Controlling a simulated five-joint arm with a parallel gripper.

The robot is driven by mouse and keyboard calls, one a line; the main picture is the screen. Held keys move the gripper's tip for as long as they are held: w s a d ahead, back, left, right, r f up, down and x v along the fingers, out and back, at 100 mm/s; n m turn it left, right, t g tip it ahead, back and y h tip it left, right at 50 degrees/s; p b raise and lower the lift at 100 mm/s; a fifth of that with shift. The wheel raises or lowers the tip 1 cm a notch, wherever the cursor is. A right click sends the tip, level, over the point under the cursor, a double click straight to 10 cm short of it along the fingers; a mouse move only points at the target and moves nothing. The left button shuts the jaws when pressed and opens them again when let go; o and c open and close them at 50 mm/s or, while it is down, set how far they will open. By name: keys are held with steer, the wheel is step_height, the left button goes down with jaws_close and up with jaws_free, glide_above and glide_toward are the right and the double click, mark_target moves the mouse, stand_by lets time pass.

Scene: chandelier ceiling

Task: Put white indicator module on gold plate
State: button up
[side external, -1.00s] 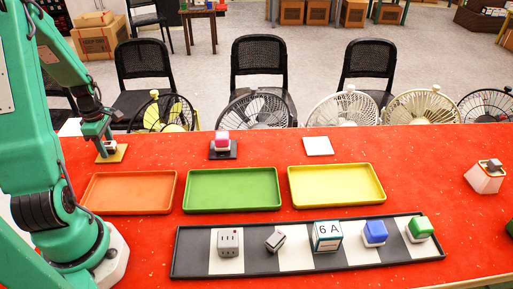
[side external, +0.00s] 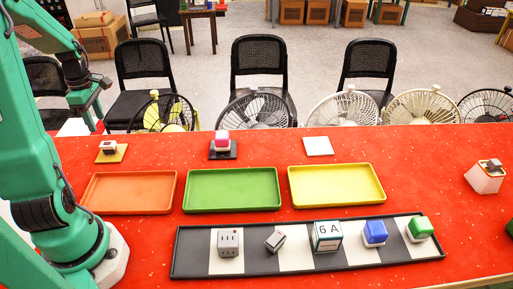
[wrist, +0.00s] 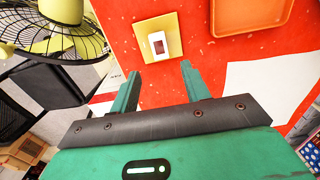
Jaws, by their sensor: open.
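The white indicator module (side external: 108,146), a small white block with a dark reddish window on top, rests on the gold plate (side external: 122,156) at the left back of the red table. In the wrist view the module (wrist: 158,43) stands upright inside the edges of the gold plate (wrist: 143,29). My gripper (side external: 98,123) is above and behind the plate, apart from the module. In the wrist view my gripper (wrist: 160,74) has its two fingers spread with nothing between them.
Orange (side external: 130,192), green (side external: 233,190) and yellow (side external: 336,185) trays stand in a row on the table. A pink-topped block sits on a black plate (side external: 214,157), and a white plate (side external: 318,146) is bare. A black-and-white strip (side external: 292,261) in front holds several modules.

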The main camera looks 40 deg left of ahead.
steer(key=shift+r, duration=1.05)
steer(key=w+d+r+m+t, duration=0.1)
steer(key=w+d+r+m, duration=0.15)
steer(key=d+m, duration=0.2)
steer(key=w+d+r+m+y, duration=0.1)
steer(key=d+r+m, duration=0.2)
steer(key=d, duration=0.3)
steer(key=w+d+r+m+t, duration=0.1)
steer(key=w+d+r+m, duration=0.1)
steer(key=d+m, duration=0.25)
steer(key=s+d+r+m+t, duration=0.1)
steer(key=s+d+m, duration=0.1)
steer(key=d+m, duration=0.5)
steer(key=s+d+r+m+t+h, duration=0.1)
steer(key=s+d+r+m+t, duration=0.1)
steer(key=d+m, duration=0.6)
steer(key=shift+d+r+t, duration=0.2)
steer(key=shift+d+t, duration=0.1)
steer(key=shift+d, duration=0.45)
